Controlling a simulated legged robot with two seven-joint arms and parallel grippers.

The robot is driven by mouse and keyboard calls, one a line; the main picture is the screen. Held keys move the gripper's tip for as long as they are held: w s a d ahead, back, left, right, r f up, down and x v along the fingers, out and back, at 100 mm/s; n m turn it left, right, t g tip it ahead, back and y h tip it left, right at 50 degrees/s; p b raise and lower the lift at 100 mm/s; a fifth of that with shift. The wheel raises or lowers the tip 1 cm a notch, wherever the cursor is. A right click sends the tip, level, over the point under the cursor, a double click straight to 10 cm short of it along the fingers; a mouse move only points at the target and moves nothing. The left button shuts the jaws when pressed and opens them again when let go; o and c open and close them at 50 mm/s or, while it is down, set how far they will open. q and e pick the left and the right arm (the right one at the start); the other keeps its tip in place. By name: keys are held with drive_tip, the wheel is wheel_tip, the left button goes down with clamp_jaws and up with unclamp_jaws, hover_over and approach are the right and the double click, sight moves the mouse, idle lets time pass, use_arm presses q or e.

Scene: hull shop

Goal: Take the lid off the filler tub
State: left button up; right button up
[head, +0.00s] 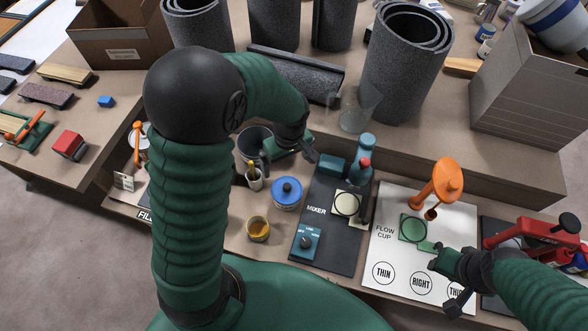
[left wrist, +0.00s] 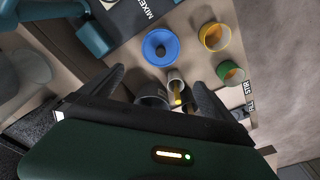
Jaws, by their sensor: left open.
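The tub with the blue lid (head: 287,190) stands on the bench left of the mixer; the lid has a dark round knob on top. In the left wrist view the blue lid (left wrist: 150,36) shows from above, beyond my fingers. I take it as the filler tub; no label on it is readable. My left gripper (head: 312,152) is open and empty, behind and above the lid and apart from it. In the left wrist view its two fingers (left wrist: 157,88) stand apart over a grey mug. My right gripper (head: 448,285) is near the flow cup board; its finger gap is unclear.
Close by stand the grey mug (head: 246,146), a small cup holding sticks (head: 255,182), an amber cup (head: 258,231) and the mixer board (head: 325,250). Grey rolls (head: 405,75) line the back.

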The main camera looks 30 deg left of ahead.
use_arm(q)
drive_tip(key=b, duration=0.1)
approach(287, 185)
drive_tip(key=f, duration=0.3)
drive_tip(key=a+f, duration=0.1)
drive_tip(key=f, duration=0.2)
drive_tip(key=shift+w+a+f+b, duration=0.2)
drive_tip(key=shift+f+b, duration=0.1)
drive_tip(key=shift+b, duration=0.1)
drive_tip(key=f, duration=0.3)
drive_tip(key=shift+d+f, duration=0.25)
drive_tip(key=shift+f, duration=0.1)
drive_tip(key=shift+w+d+f, duration=0.1)
drive_tip(key=shift+d, duration=0.05)
drive_tip(key=shift+a, duration=0.25)
drive_tip(key=c, duration=0.8)
drive_tip(key=shift+c, duration=0.6)
drive_tip(key=shift+d, duration=0.1)
use_arm(e)
drive_tip(key=shift+s+d+f, duration=0.2)
drive_tip(key=shift+d+f, duration=0.15)
drive_tip(key=shift+f, duration=0.2)
drive_tip(key=shift+s+d+f, duration=0.2)
drive_tip(key=shift+d+f, duration=0.1)
drive_tip(key=shift+f, duration=0.25)
